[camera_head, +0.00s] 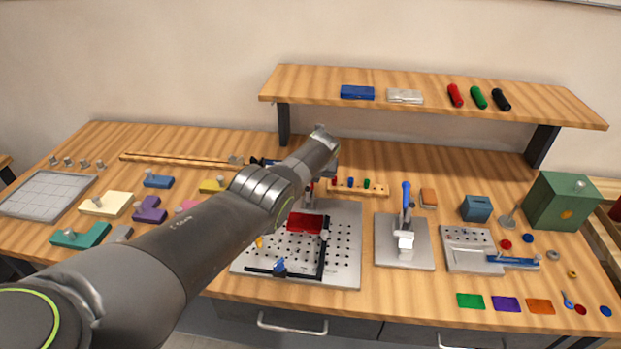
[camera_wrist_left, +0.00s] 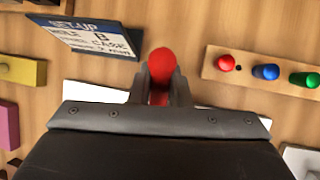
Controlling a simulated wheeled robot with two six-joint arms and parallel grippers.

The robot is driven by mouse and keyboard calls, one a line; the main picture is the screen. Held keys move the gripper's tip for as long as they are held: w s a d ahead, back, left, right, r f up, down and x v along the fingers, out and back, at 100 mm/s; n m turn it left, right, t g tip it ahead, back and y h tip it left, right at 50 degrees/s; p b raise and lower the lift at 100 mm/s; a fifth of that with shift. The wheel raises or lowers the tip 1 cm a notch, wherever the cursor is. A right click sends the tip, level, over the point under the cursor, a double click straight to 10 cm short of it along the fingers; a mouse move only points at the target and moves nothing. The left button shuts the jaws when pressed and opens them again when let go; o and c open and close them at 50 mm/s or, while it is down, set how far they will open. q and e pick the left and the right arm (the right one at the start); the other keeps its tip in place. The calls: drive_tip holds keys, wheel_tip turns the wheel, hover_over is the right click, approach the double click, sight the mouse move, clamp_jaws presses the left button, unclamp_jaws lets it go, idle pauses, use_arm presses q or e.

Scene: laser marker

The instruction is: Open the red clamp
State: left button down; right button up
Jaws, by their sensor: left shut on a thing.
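In the left wrist view, the red rounded handle end of the clamp (camera_wrist_left: 160,62) sits between the two fingers of my left gripper (camera_wrist_left: 160,88). The fingers are shut on it from both sides. The clamp's base and arm are hidden below the gripper in that view. In the head view my left arm reaches over the perforated metal plate (camera_head: 345,232), and my forearm and wrist hide most of the gripper and clamp. A red block (camera_head: 305,223) lies on the plate. My right gripper is not in view.
Near the gripper are a set-up sign (camera_wrist_left: 95,37) and a wooden peg strip (camera_head: 368,190) with coloured pegs. A blue-handled clamp (camera_head: 406,198) stands on its plate to the right. A wooden shelf (camera_head: 430,98) spans the back. Coloured blocks lie left; the front edge beside the plate is clear.

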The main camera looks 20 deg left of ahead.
use_arm(q)
drive_tip(key=shift+s+f, duration=0.1)
drive_tip(key=shift+f, duration=0.05)
idle(0.5)
drive_tip(key=c, duration=1.7)
unclamp_jaws()
drive_tip(key=o, duration=0.3)
drive_tip(key=p+v, duration=1.4)
drive_tip(key=v, duration=0.3)
drive_tip(key=shift+w, duration=0.2)
drive_tip(key=shift+d, duration=0.1)
